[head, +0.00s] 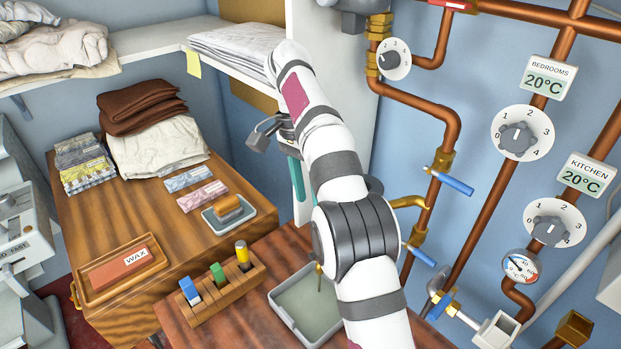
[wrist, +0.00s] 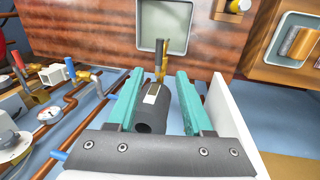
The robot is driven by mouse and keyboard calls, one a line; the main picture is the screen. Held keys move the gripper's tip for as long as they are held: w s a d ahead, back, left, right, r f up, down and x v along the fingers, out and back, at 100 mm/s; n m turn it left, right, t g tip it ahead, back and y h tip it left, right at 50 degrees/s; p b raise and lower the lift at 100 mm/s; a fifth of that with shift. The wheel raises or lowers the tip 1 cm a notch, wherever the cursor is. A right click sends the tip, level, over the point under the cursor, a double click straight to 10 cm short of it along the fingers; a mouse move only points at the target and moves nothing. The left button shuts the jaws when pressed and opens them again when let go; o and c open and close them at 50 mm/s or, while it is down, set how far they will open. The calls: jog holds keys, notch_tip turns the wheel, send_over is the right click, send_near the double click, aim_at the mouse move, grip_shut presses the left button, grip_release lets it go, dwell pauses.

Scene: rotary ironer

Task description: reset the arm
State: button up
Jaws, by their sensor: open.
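My arm reaches down the middle of the head view, hiding part of what lies behind it. My gripper (head: 298,180) points downward beside the wooden cabinet, with one teal finger plainly seen. In the wrist view my gripper (wrist: 158,76) has its two teal fingers apart. A dark cylinder with a pale label (wrist: 152,105) shows between the fingers. I cannot tell its distance, and no grip on it shows.
A shallow grey-green tray (head: 310,312) lies on the near wooden top, beside a rack (head: 215,300) of coloured blocks. Folded cloths (head: 165,150) and a wax tray (head: 115,268) are on the cabinet. Copper pipes and a blue-handled valve (head: 453,181) line the right wall. A shelf (head: 150,40) crosses above.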

jog(key=s+d+r+n+y, duration=0.1)
jog(key=s+d+r, duration=0.1)
jog(key=s+d, duration=0.35)
jog(key=s+d+r+n, duration=0.2)
jog(key=s+d, duration=0.1)
jog(key=s, duration=0.5)
jog(key=s+f+y, duration=0.1)
jog(key=s+f, duration=0.4)
jog(key=s, duration=0.4)
jog(key=s+d+f+t+y, duration=0.1)
jog(key=s+f, duration=0.4)
jog(key=s, duration=0.5)
jog(key=shift+s+d+f+n, duration=0.2)
jog(key=shift+d+f+n, duration=0.1)
